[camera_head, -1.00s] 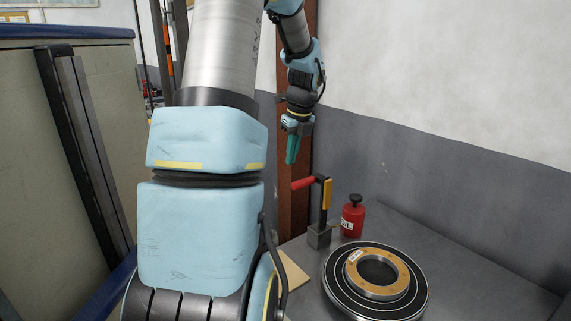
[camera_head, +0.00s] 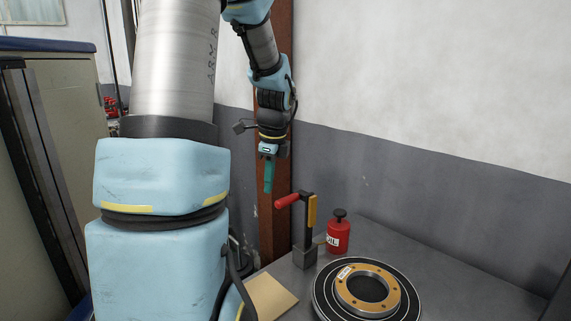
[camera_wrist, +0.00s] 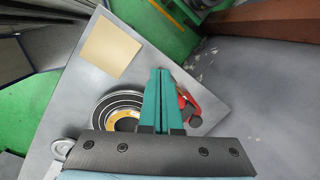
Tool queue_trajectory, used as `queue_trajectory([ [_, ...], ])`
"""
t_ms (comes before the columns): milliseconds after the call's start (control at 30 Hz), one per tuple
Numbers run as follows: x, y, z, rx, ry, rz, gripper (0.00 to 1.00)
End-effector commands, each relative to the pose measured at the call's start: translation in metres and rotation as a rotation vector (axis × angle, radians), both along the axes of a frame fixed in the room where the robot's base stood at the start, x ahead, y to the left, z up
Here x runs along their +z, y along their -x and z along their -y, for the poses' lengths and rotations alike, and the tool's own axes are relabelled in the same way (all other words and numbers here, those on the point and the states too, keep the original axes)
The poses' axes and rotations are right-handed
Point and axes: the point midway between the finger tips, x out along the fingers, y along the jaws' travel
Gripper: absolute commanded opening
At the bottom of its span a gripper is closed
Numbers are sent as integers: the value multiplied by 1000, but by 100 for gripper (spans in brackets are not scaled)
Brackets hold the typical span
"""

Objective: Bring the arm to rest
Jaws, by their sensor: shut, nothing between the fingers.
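My gripper (camera_head: 269,175) hangs from my arm in the head view, its green fingers pointing down and together, with nothing between them. It is in the air in front of the brown post, above and to the left of the red-handled clamp. In the wrist view my gripper (camera_wrist: 161,72) shows as two green fingers side by side, shut, above the grey table. The fingers and the dark palm plate hide part of the round fixture and most of the clamp there.
The grey table (camera_head: 455,290) holds a round black fixture with an orange-brown ring (camera_head: 346,296), a lever clamp with a red handle (camera_head: 288,200), a red oil can (camera_head: 339,236) and a tan square plate (camera_head: 268,296). A brown post (camera_head: 282,205) and a wall stand behind. A cabinet (camera_head: 72,130) is at the left.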

Motion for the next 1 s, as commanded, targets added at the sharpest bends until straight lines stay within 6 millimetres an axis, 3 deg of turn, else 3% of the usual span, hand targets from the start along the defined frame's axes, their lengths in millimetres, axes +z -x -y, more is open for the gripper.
queue_trajectory([
  [33, -12, 16, -2, 136, 30, 8, 0],
  [300, -54, 89, -9, 933, 197, 49, 0],
  [500, -77, 134, -13, 1433, 288, 61, 0],
  [700, -86, 153, -15, 1667, 325, 65, 0],
  [1000, -86, 155, -16, 1681, 328, 64, 0],
])
